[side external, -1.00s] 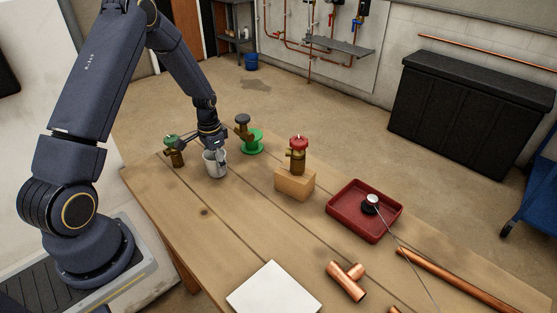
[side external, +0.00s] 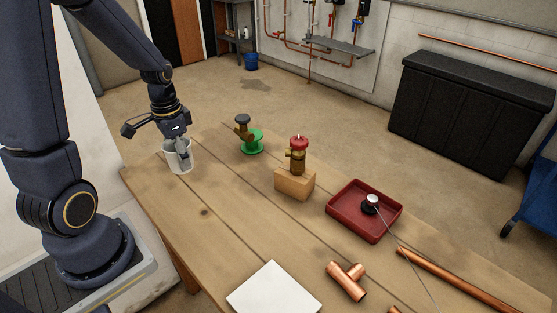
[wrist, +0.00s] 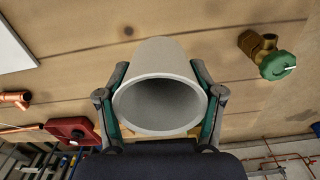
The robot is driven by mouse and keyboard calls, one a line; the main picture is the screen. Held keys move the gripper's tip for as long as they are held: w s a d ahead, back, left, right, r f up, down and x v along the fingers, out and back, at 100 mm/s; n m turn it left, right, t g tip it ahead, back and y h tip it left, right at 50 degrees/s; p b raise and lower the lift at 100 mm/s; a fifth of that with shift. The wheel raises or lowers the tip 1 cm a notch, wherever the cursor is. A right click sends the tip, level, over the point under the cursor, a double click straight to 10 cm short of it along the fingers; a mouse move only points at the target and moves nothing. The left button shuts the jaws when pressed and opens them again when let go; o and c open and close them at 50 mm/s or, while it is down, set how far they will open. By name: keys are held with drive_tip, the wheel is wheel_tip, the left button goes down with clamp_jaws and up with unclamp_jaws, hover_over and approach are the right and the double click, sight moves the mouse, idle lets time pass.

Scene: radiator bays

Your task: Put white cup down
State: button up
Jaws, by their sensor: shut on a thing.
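The white cup (side external: 176,158) is near the far left end of the wooden table in the side view. In the wrist view the cup (wrist: 160,62) sits between both fingers, its round open mouth facing the camera. My gripper (side external: 182,152) is shut on the cup, with a finger on each side of it. The cup looks roughly upright in the side view. I cannot tell whether its base touches the table.

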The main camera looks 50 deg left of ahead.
drive_tip(key=w+a+n, duration=0.1)
drive_tip(key=w+a, duration=0.6)
drive_tip(key=a, duration=0.5)
drive_tip(key=w+a+f, duration=0.2)
drive_tip(key=w, duration=0.1)
drive_tip(key=w+a+f, duration=0.2)
drive_tip(key=w+f, duration=0.1)
drive_tip(key=w, duration=0.1)
drive_tip(key=w+a+f, duration=0.2)
drive_tip(key=w+f, duration=0.1)
drive_tip(key=shift+w+a+f, duration=0.15)
drive_tip(key=shift+a, duration=0.1)
drive_tip(key=shift+w+a+f, duration=0.15)
drive_tip(key=shift+w+f, duration=0.15)
drive_tip(key=shift+f, duration=0.1)
drive_tip(key=shift+w+a+f, duration=0.1)
drive_tip(key=shift+w+f, duration=0.05)
drive_tip(key=shift+f, duration=1.5)
drive_tip(key=shift+f, duration=0.15)
drive_tip(key=o, duration=1)
